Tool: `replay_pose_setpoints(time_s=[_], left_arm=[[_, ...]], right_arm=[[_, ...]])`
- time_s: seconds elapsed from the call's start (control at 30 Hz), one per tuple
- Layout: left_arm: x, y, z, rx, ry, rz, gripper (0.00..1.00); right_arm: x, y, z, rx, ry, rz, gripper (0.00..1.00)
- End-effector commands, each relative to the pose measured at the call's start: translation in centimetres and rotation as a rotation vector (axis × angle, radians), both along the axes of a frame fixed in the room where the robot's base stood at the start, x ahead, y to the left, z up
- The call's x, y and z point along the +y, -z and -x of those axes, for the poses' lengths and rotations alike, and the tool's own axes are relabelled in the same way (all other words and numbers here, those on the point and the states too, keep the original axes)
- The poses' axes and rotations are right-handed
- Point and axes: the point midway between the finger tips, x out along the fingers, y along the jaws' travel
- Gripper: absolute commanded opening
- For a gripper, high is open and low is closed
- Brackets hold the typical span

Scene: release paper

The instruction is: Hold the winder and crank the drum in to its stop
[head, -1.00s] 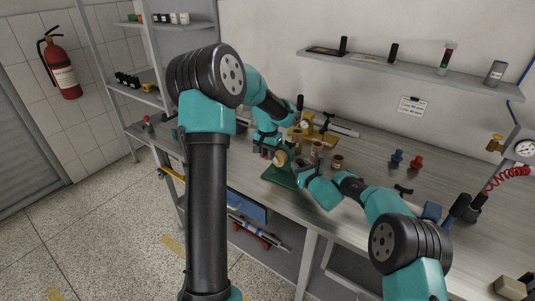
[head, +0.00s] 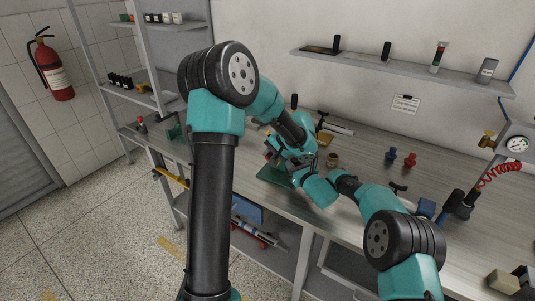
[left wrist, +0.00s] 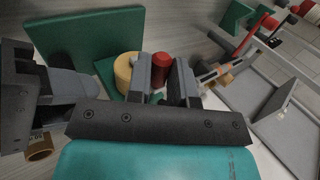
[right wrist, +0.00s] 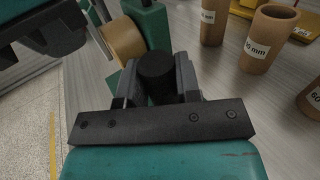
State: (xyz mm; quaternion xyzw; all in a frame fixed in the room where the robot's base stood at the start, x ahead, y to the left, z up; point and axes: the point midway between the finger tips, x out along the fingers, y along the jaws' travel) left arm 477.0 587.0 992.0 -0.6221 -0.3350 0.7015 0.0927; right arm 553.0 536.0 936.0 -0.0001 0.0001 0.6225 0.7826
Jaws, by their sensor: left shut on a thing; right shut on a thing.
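The winder's green base (head: 272,174) sits near the bench's front edge in the head view; my arms hide most of the winder. In the left wrist view, my left gripper (left wrist: 161,82) is shut on the red crank knob (left wrist: 159,66), beside the tan drum (left wrist: 126,70) and above the green base plate (left wrist: 80,45). In the right wrist view, my right gripper (right wrist: 156,82) is shut on a black round grip (right wrist: 156,66), close to the winder's green upright (right wrist: 150,22) and the drum (right wrist: 122,40). The drum's stop cannot be made out.
Labelled brown tubes (right wrist: 268,38) stand on the bench behind the winder. A pressure gauge (head: 516,144) with a red coiled hose is at the far right. The bench middle right is mostly clear.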

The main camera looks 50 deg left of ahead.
Motion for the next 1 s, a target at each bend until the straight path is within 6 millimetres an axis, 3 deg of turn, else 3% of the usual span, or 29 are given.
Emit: replay_pose_setpoints(time_s=[0.33,0.83,0.87,1.0], left_arm=[[-0.95,0.49,-0.27,0.060,0.002,-0.146,0.00],[-1.04,0.50,-0.34,0.065,0.003,-0.166,0.00],[-1.04,0.50,-0.34,0.065,0.003,-0.166,0.23],[-1.01,0.45,-0.35,0.063,0.002,-0.166,0.37]], right_arm=[[-0.01,-0.07,-0.05,0.000,0.001,-0.001,0.00],[-0.02,-0.09,-0.06,0.000,0.001,-0.001,0.00],[-0.02,-0.09,-0.06,0.000,0.001,-0.001,0.00],[-0.02,-0.09,-0.06,0.000,0.001,-0.001,0.00]])
